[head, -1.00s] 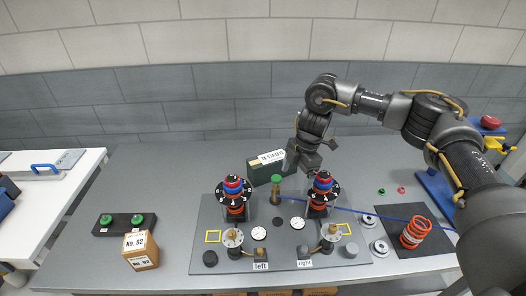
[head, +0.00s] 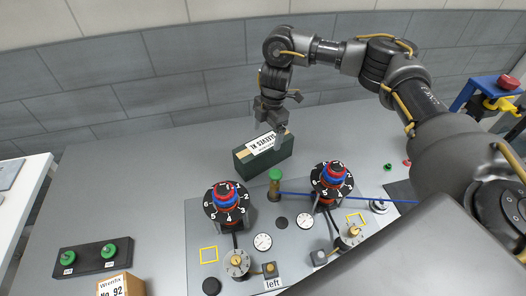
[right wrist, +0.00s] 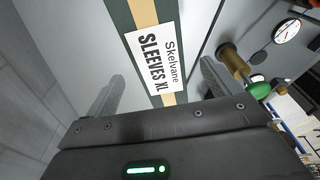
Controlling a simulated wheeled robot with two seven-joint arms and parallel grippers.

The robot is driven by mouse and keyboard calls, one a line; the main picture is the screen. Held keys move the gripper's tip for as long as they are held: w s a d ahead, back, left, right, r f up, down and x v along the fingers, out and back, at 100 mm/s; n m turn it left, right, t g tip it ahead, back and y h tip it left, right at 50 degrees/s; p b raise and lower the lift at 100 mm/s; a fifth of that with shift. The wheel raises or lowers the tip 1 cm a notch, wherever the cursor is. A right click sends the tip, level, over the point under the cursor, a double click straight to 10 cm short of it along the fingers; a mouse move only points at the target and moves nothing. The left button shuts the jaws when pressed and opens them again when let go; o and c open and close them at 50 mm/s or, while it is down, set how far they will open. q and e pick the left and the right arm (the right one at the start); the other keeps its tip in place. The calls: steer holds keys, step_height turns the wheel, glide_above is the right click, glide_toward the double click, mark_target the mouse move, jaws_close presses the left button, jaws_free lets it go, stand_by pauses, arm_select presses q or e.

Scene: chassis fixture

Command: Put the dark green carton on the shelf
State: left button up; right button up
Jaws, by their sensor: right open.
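The dark green carton (head: 246,158) stands on the table behind the chassis plate. It has a tan tape strip and a white label reading "Skelvane SLEEVES XL". My right gripper (head: 270,132) is above the carton, over its right part. In the right wrist view the open fingers of the gripper (right wrist: 160,92) lie one on each side of the carton (right wrist: 123,24), with the label between them. I cannot tell whether the fingers touch it. My left gripper is not in view. No shelf can be made out for certain in these frames.
The chassis plate (head: 203,278) carries two numbered dials, gauges and a green-topped post (head: 275,184) close in front of the carton. A button box (head: 90,257) and a small carton (head: 121,287) are at lower left. The table left of the carton is clear.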

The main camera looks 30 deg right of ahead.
mark_target(264, 143)
steer(key=shift+w+a+f, duration=0.1)
steer(key=shift+f, duration=0.5)
steer(key=shift+w+a+f, duration=0.1)
steer(key=shift+f, duration=0.45)
steer(key=shift+s+f, duration=0.2)
steer(key=shift+s, duration=0.1)
steer(key=f, duration=0.3)
steer(key=a+f+p, duration=0.1)
steer(key=shift+w+f, duration=0.1)
steer(key=shift+f, duration=0.3)
steer(key=shift+c, duration=0.4)
steer(key=c, duration=1.2)
